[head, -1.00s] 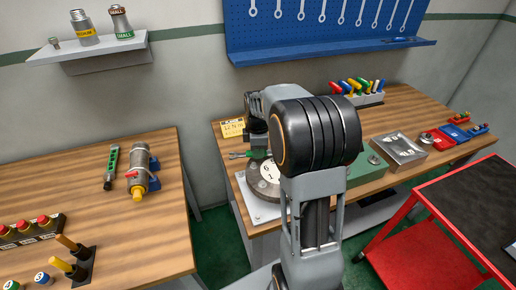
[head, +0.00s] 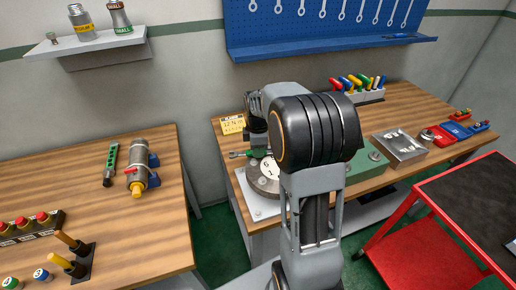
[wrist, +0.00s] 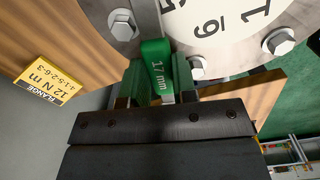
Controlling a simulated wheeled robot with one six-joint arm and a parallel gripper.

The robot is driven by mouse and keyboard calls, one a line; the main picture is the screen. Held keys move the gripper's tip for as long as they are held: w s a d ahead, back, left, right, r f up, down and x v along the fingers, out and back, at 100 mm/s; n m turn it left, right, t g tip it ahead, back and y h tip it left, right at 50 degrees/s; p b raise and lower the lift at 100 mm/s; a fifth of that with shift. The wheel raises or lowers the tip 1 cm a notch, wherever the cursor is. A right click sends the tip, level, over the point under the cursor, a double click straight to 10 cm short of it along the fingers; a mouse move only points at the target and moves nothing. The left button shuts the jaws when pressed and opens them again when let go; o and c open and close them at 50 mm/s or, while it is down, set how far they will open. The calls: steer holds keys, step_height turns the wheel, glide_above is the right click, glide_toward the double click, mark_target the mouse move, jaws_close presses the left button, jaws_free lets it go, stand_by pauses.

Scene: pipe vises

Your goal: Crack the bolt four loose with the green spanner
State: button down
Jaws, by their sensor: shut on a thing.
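The green spanner (wrist: 156,62) is between my gripper's fingers (wrist: 157,82), with its grey shank running past the top edge of the wrist view. In the head view its grey end (head: 236,154) shows left of my arm. The round flange (wrist: 215,40) has a white numbered face (head: 269,169) and hex bolts on its rim. One bolt (wrist: 122,25) is just left of the shank; another (wrist: 198,67) is right of the handle. The spanner's jaw is out of the wrist view, so I cannot tell whether it sits on a bolt, or which bolt is four.
A yellow "12 N m" card (wrist: 48,80) stands behind the flange on the wooden bench (head: 400,105). A red cart (head: 420,238) stands front right. Another bench (head: 110,215) is at left.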

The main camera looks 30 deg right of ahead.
steer(key=shift+s+d, duration=0.3)
steer(key=shift+d, duration=0.45)
stand_by(0.9)
steer(key=shift+w+a, duration=0.2)
steer(key=shift+a, duration=0.2)
stand_by(0.5)
steer(key=shift+s+d, duration=0.15)
steer(key=shift+d, duration=0.25)
stand_by(0.6)
steer(key=shift+a, duration=0.15)
stand_by(2.0)
steer(key=shift+a, duration=0.2)
steer(key=shift+r+p, duration=0.1)
steer(key=shift+p, duration=0.2)
